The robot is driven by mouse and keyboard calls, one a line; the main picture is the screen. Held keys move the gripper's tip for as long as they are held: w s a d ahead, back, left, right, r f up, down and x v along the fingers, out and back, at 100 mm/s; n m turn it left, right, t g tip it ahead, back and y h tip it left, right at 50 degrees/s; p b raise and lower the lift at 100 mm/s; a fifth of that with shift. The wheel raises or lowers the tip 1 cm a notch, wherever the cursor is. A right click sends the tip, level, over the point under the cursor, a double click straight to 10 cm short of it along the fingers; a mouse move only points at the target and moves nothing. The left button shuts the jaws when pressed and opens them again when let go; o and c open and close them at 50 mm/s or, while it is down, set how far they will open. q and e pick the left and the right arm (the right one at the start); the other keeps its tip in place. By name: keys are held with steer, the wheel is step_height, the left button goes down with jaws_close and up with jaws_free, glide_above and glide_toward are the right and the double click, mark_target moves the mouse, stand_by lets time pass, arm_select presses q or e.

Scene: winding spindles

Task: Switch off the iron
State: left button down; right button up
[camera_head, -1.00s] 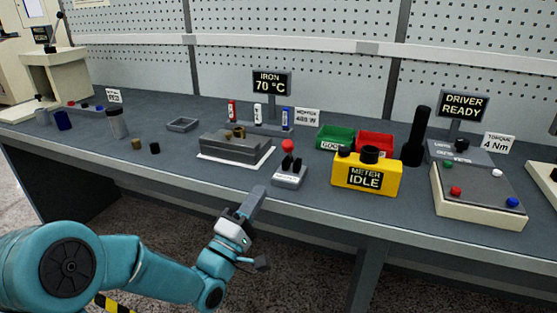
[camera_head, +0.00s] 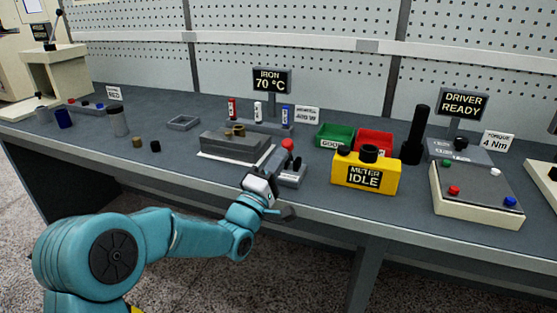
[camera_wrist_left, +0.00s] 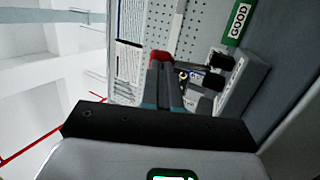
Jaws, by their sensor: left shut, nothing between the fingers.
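A small grey box (camera_head: 293,178) with a red-knobbed lever (camera_head: 288,144) stands near the table's front edge. The iron display (camera_head: 271,80) behind it reads 70 °C. My left gripper (camera_head: 276,171) is at the front left of the lever box, shut and empty. In the left wrist view its closed fingers (camera_wrist_left: 165,82) point at the red knob (camera_wrist_left: 161,56), which shows right at the fingertips. I cannot tell whether they touch. The gripper hides part of the box's left side. My right gripper is not in view.
A grey block on a white plate (camera_head: 205,154) lies left of the lever box. The yellow meter (camera_head: 365,176) reads IDLE on the right, with green (camera_head: 335,136) and red (camera_head: 373,139) bins behind. The driver display (camera_head: 464,104) reads READY. Bare tabletop lies at left front.

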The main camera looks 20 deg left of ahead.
arm_select(q)
steer(key=shift+r, duration=0.1)
steer(key=shift+w+r+p, duration=0.1)
steer(key=shift+r+p, duration=0.25)
steer(key=shift+p, duration=0.25)
steer(key=w+r+g+p, duration=0.1)
steer(key=g+p, duration=0.1)
steer(key=p, duration=0.2)
steer(key=w+r+n+g+y+p, duration=0.1)
steer(key=w+g+p, duration=0.1)
steer(key=p, duration=0.3)
steer(key=w+r+g+y+p, duration=0.1)
steer(key=r+g+p, duration=0.1)
steer(key=g+p, duration=0.2)
steer(key=shift+w+d+r+p, duration=0.1)
steer(key=shift+w+p, duration=0.3)
steer(key=shift+p, duration=0.25)
steer(key=w, duration=0.1)
steer(key=p, duration=0.1)
steer(key=w+g, duration=0.1)
steer(key=shift+w+f+n, duration=0.25)
steer(key=shift+w+n, duration=0.05)
steer(key=shift+w, duration=0.1)
steer(key=shift+r, duration=0.2)
